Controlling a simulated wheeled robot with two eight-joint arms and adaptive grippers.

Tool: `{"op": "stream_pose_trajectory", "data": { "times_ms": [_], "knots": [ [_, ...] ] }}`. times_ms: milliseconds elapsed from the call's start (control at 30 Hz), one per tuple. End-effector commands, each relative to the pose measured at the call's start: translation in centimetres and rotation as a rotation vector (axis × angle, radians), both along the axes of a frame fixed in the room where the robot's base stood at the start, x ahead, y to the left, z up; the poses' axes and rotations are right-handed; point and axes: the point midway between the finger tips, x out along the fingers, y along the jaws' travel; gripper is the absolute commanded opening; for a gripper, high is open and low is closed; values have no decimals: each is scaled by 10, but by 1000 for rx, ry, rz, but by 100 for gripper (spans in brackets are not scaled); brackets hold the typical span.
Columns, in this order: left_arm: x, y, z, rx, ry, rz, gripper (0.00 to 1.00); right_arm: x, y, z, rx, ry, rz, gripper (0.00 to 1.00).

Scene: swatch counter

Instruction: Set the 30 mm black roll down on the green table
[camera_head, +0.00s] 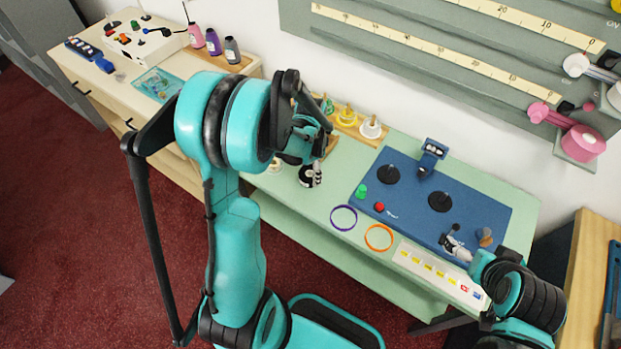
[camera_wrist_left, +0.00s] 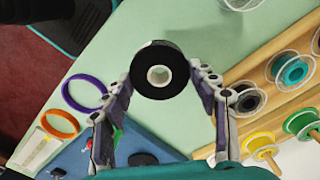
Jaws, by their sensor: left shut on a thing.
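The black roll (camera_wrist_left: 150,52), with a pale core, is between the fingertips of my left gripper (camera_wrist_left: 159,78) in the left wrist view. My left gripper is shut on it. In the head view the roll (camera_head: 305,174) shows small beside my left gripper (camera_head: 312,176), partly hidden by the arm. The pale green table (camera_head: 345,184) lies beneath; in the left wrist view its bare surface (camera_wrist_left: 200,28) surrounds the roll. I cannot tell whether the roll touches the table. My right gripper (camera_head: 457,248) is over the blue board's right front part; its opening is unclear.
A wooden rack with spools (camera_wrist_left: 248,100) stands close beside the left gripper. A purple ring (camera_head: 344,217) and an orange ring (camera_head: 379,237) lie near the table's front edge. The blue board (camera_head: 410,205) carries black discs. Bare table lies around the roll.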

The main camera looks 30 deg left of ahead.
Motion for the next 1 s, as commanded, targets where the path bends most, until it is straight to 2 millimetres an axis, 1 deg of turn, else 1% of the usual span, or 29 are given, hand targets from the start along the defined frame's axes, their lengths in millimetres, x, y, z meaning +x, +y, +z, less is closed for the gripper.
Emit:
{"op": "stream_pose_trajectory", "data": {
  "times_ms": [133,300,333,567,733,767,800,833,1000],
  "knots": [
    [2,-1,-12,0,0,0,29,0,0,-5,0,0,0,100],
    [1,-1,-39,0,0,0,29,0,0,-16,0,0,0,100],
    [1,-1,-41,0,0,0,29,0,0,-17,0,0,0,100],
    [1,-1,-40,0,0,0,29,0,0,-15,0,0,0,100],
    [1,-1,-45,0,0,0,29,0,0,-21,0,0,0,100],
    [1,-1,-44,0,0,0,66,0,0,-20,0,0,0,100],
    [1,-1,-44,0,0,0,77,0,0,-19,0,0,0,100],
    [1,-1,-44,0,0,0,79,0,0,-19,0,0,0,100],
    [1,-1,-44,0,0,0,79,0,0,-19,0,0,0,100]
  ]
}}
